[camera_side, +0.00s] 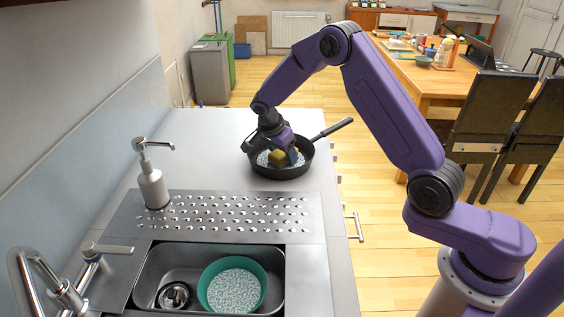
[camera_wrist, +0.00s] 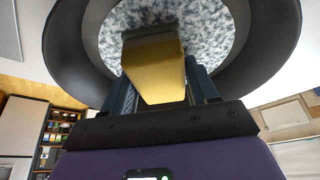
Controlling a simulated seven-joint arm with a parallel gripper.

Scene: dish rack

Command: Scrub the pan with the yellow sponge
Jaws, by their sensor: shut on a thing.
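The dark pan (camera_side: 257,168) stands on the grey counter, its handle pointing to the upper right. Its inside has a speckled grey-white surface, which also shows in the wrist view (camera_wrist: 118,28). My gripper (camera_side: 284,158) is low over the pan and shut on the yellow sponge (camera_side: 277,157). In the wrist view the sponge (camera_wrist: 157,75) sits between the fingers, over the speckled pan floor. I cannot tell whether the sponge touches the pan floor.
A perforated metal drainer (camera_side: 225,222) lies in front of the pan, with a soap dispenser (camera_side: 152,185) at its left. A sink (camera_side: 150,265) holds a green bowl (camera_side: 262,281) with speckled contents. The counter left of the pan is clear.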

